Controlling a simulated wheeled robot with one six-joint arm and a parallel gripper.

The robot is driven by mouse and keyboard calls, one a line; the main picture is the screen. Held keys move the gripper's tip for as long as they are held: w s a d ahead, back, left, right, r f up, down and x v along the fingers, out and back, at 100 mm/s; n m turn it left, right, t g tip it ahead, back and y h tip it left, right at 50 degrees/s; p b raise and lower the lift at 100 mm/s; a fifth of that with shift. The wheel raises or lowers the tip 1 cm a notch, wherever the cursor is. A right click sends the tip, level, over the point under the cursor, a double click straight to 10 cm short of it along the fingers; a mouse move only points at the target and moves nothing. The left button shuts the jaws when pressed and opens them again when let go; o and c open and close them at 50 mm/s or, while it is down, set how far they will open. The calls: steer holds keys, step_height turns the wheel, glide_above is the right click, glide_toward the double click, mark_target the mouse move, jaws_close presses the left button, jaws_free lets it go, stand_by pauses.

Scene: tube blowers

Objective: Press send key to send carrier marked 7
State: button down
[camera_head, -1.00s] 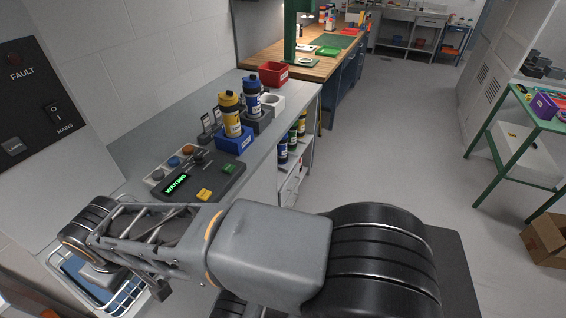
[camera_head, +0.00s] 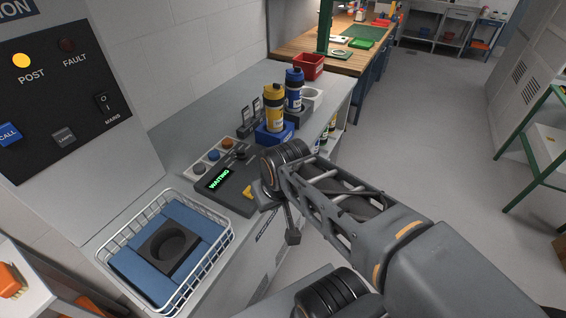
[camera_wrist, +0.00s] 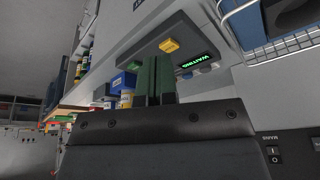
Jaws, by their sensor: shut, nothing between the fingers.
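The control console (camera_head: 222,187) lies on the grey counter, and its green display (camera_head: 218,180) reads WAITING. A yellow key (camera_head: 247,191) shows on it, partly beside my arm, and also in the wrist view (camera_wrist: 169,45). A yellow carrier (camera_head: 273,108) stands upright in a blue holder (camera_head: 274,134). A blue carrier (camera_head: 293,90) stands behind it in a dark holder. No mark 7 is readable on either. My gripper (camera_wrist: 157,63) is shut and empty, near the console; I cannot tell that it touches anything.
A white wire basket (camera_head: 205,262) with blue padding and a dark round recess sits at the front left. A wall panel (camera_head: 60,90) has a lit yellow POST lamp. A red bin (camera_head: 309,66) stands beyond the carriers.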

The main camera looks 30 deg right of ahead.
steer(key=w+d+r+m+y+p, duration=0.1)
steer(key=w+d+m+y+p, duration=0.2)
steer(key=w+m, duration=0.45)
steer(key=w+d+r+m+y+p, duration=0.1)
steer(key=w+m+y+p, duration=0.3)
steer(key=w, duration=0.6)
steer(key=w+d+f+m+t+p, duration=0.2)
steer(key=w+d+f+m+p, duration=0.1)
steer(key=w+d+m, duration=0.3)
steer(key=shift+w+d+f+t, duration=0.3)
steer(key=shift+d+f+t, duration=0.1)
steer(key=shift+d+f, duration=0.2)
steer(key=shift+a+f+m, duration=0.1)
steer(key=shift+f+m, duration=0.05)
steer(key=shift+m, duration=0.1)
step_height(320, 180, down, 8)
steer(key=b, duration=0.5)
steer(key=shift+f+b, duration=0.25)
steer(key=shift+b, duration=0.25)
steer(key=shift+f, duration=0.15)
